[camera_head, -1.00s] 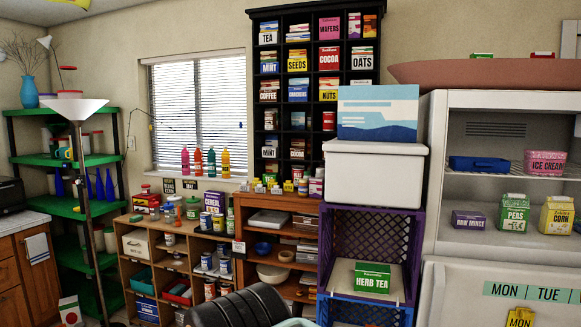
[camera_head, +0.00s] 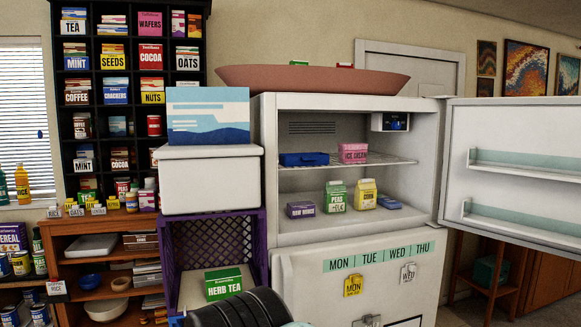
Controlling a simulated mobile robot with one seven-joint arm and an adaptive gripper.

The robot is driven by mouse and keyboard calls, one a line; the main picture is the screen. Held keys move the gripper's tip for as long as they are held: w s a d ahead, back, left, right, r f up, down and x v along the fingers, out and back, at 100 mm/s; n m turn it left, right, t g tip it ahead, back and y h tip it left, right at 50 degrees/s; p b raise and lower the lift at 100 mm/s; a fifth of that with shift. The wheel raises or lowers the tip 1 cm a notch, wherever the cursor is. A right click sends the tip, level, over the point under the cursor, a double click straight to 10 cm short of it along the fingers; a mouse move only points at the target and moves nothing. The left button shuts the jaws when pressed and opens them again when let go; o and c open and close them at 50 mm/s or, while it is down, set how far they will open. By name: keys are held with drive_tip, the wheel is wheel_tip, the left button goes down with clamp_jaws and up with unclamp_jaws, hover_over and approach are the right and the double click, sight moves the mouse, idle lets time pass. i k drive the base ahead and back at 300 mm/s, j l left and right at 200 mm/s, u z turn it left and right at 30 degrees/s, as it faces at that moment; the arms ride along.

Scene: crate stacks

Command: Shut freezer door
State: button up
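The freezer (camera_head: 262,150) is the white upper compartment of a fridge at the middle right. Its door (camera_head: 515,160) stands wide open, swung out to the right, with its inner side and two pale green-edged shelves facing me. Inside are a pink ice cream box (camera_head: 353,153), a blue container (camera_head: 304,159), a raw mince box (camera_head: 300,209), a green peas carton (camera_head: 336,196) and a yellow carton (camera_head: 366,194). A dark rounded part of my arm shows at the bottom centre. My gripper's fingers are not in view.
A purple crate (camera_head: 166,255) holding a herb tea box (camera_head: 223,284), with a white bin (camera_head: 210,182) and a blue-white box (camera_head: 208,115) above, stands left of the fridge. The lower fridge door (camera_head: 400,300) is shut. A wooden table (camera_head: 464,270) stands behind the open door.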

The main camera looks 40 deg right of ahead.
sight(511, 172)
drive_tip(key=z, duration=1.15)
drive_tip(key=i+z, duration=0.3)
drive_tip(key=z, duration=0.15)
drive_tip(key=i+j+z, duration=0.2)
drive_tip(key=z, duration=0.25)
drive_tip(key=i+l+z, duration=0.1)
drive_tip(key=z, duration=0.3)
drive_tip(key=i+z, duration=0.25)
drive_tip(key=z, duration=0.15)
drive_tip(key=i+z, duration=0.15)
drive_tip(key=z, duration=0.25)
drive_tip(key=i+z, duration=0.2)
drive_tip(key=z, duration=0.15)
drive_tip(key=i+z, duration=0.5)
drive_tip(key=z, duration=0.2)
drive_tip(key=i+l+z, duration=0.15)
drive_tip(key=i+z, duration=0.15)
drive_tip(key=i, duration=0.2)
drive_tip(key=i+z, duration=0.25)
drive_tip(key=i, duration=0.2)
drive_tip(key=i+l+u, duration=0.25)
drive_tip(key=i, duration=0.25)
drive_tip(key=i+l+u, duration=0.1)
drive_tip(key=i+u, duration=0.15)
drive_tip(key=i, duration=0.25)
drive_tip(key=i+j+u, duration=0.1)
drive_tip(key=i+u, duration=0.65)
drive_tip(key=u, duration=0.25)
drive_tip(key=i+u, duration=0.8)
drive_tip(key=u, duration=0.2)
